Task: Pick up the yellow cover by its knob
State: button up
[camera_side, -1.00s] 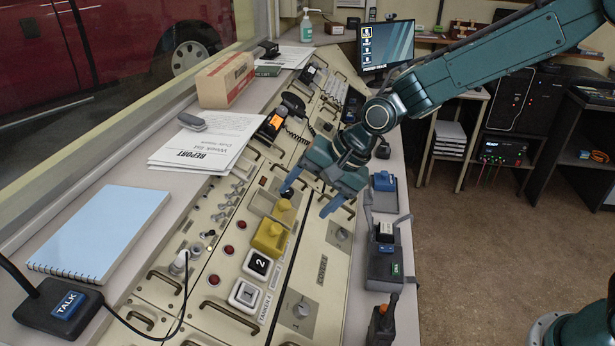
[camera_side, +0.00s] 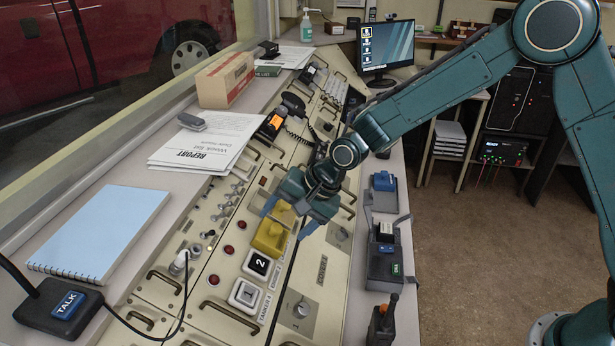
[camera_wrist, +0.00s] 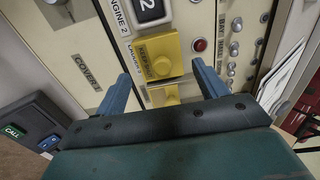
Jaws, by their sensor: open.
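The yellow cover (camera_side: 268,240) sits on the sloped console, in line with the white-framed buttons "1" and "2". My gripper (camera_side: 287,218) is open and empty, pointing down at the cover's far end. I cannot tell how far the fingertips are above the panel.
A second yellow piece (camera_wrist: 172,95) lies close behind the cover, partly hidden by my gripper. Button "2" (camera_side: 258,263) and a red button (camera_side: 229,250) are close by.

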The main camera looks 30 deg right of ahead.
aim_at(280, 228)
jog(key=shift+w+a+f, duration=0.1)
jog(key=shift+f, duration=0.1)
jog(key=shift+x, duration=2.55)
jog(key=shift+c, duration=0.2)
